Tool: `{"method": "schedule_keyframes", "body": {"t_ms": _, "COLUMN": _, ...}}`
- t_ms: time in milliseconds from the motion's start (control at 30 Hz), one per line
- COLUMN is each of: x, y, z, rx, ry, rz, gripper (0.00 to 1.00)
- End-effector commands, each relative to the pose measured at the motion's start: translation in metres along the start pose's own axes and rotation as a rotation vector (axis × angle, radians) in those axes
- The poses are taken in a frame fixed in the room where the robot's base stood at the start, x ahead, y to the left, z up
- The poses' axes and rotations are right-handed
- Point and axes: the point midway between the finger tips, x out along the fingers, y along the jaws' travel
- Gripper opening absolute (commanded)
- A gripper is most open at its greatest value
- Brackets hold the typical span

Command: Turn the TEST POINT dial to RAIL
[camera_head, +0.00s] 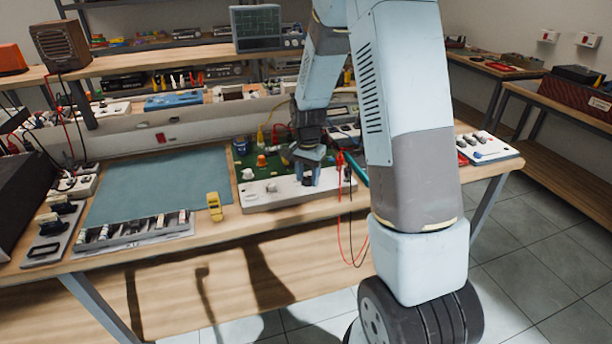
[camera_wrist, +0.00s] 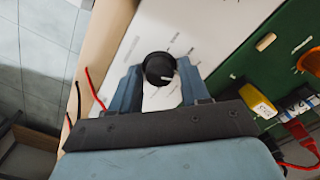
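The dial (camera_wrist: 159,68) is a round black knob with a white pointer mark, seen in the wrist view on a white panel (camera_wrist: 205,28). The pointer is at the knob's lower right side in that view. Small printed labels surround the dial, too small to read. My gripper (camera_wrist: 160,76) has its two blue fingers on either side of the dial, with what look like narrow gaps; contact is unclear. In the head view my gripper (camera_head: 308,180) is down at the white panel (camera_head: 262,197) on the bench's front, and hides the dial.
A green board (camera_head: 243,165) with colored parts lies behind the panel. Red and black leads (camera_head: 341,215) hang over the bench edge beside my gripper. Another white panel (camera_head: 486,147) is at right.

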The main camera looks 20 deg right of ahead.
Motion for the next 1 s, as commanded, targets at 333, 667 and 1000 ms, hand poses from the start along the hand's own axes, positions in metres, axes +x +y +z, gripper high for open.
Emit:
{"method": "schedule_keyframes", "body": {"t_ms": 333, "x": -0.0002, "y": 0.0, "z": -0.0003, "rx": 0.0, "ry": 0.0, "rz": 0.0, "gripper": 0.12}}
{"method": "schedule_keyframes", "body": {"t_ms": 667, "x": -0.0004, "y": -0.0017, "z": 0.001, "rx": -0.004, "ry": 0.0, "rz": -0.002, "gripper": 0.02}}
{"method": "schedule_keyframes", "body": {"t_ms": 1000, "x": -0.0007, "y": -0.0013, "z": -0.0001, "rx": -0.016, "ry": 0.001, "rz": -0.003, "gripper": 0.02}}
